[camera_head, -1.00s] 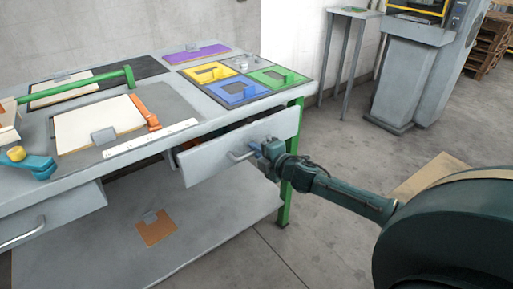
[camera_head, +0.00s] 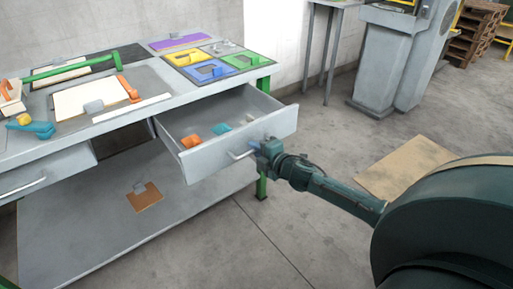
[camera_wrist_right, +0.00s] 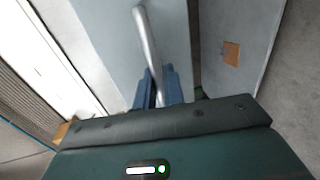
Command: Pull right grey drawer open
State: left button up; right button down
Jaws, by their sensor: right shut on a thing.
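The right grey drawer (camera_head: 215,155) stands pulled out from under the workbench, with its inside showing. Orange, teal and pale items lie in it. My right gripper (camera_head: 258,150) is shut on the drawer's metal handle (camera_head: 240,156), at the handle's right end. In the right wrist view the blue fingers of my right gripper (camera_wrist_right: 158,88) close around the handle bar (camera_wrist_right: 146,40). My left gripper is not in view.
The workbench top (camera_head: 165,103) holds boards, a green-handled tool and coloured trays. The left drawer (camera_head: 50,170) has its own handle. An orange piece (camera_head: 145,196) lies on the lower shelf. Open floor (camera_head: 290,225) lies in front.

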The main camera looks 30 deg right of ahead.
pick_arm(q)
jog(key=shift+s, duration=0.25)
pick_arm(e)
jog(key=shift+s+d, duration=0.1)
jog(key=shift+s, duration=0.2)
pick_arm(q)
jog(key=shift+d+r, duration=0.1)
pick_arm(e)
jog(key=c, duration=1.8)
grip_release()
jog(key=shift+c, duration=0.2)
pick_arm(q)
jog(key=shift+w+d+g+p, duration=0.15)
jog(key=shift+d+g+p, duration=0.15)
jog(key=shift+p, duration=0.35)
pick_arm(e)
jog(key=v, duration=1.3)
